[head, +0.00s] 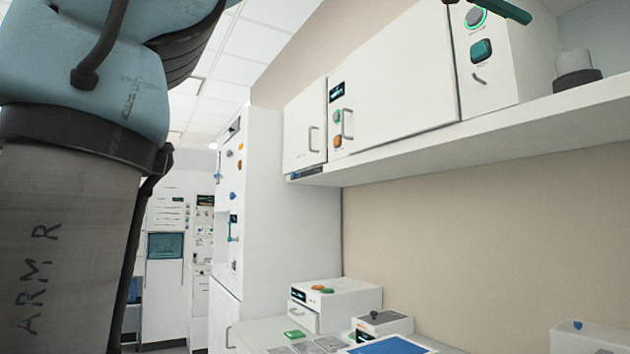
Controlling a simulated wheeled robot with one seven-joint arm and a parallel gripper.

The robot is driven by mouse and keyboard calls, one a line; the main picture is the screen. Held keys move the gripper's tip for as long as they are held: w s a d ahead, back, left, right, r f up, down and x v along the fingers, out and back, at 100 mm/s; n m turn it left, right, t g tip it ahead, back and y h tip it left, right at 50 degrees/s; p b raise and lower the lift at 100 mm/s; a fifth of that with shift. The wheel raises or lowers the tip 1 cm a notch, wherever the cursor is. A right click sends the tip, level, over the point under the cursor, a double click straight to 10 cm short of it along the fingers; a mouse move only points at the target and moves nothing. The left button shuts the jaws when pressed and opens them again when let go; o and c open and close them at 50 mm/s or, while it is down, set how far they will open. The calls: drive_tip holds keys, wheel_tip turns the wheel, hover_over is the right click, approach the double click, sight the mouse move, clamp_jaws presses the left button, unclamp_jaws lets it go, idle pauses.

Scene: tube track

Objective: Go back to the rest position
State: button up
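My own arm fills the left side of the head view, with a blue-grey upper link and a grey lower link lettered "ARM R". My gripper is outside the picture, so I cannot see its fingers or whether it holds anything. No tube or track can be made out in this view.
A white wall cabinet (405,82) and shelf (500,130) hang at the upper right. A tall white cabinet (262,200) stands mid-picture. Below, a white box (345,298), a dark-topped device (385,323) and a blue panel (388,346) crowd the counter. The beige wall between is bare.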

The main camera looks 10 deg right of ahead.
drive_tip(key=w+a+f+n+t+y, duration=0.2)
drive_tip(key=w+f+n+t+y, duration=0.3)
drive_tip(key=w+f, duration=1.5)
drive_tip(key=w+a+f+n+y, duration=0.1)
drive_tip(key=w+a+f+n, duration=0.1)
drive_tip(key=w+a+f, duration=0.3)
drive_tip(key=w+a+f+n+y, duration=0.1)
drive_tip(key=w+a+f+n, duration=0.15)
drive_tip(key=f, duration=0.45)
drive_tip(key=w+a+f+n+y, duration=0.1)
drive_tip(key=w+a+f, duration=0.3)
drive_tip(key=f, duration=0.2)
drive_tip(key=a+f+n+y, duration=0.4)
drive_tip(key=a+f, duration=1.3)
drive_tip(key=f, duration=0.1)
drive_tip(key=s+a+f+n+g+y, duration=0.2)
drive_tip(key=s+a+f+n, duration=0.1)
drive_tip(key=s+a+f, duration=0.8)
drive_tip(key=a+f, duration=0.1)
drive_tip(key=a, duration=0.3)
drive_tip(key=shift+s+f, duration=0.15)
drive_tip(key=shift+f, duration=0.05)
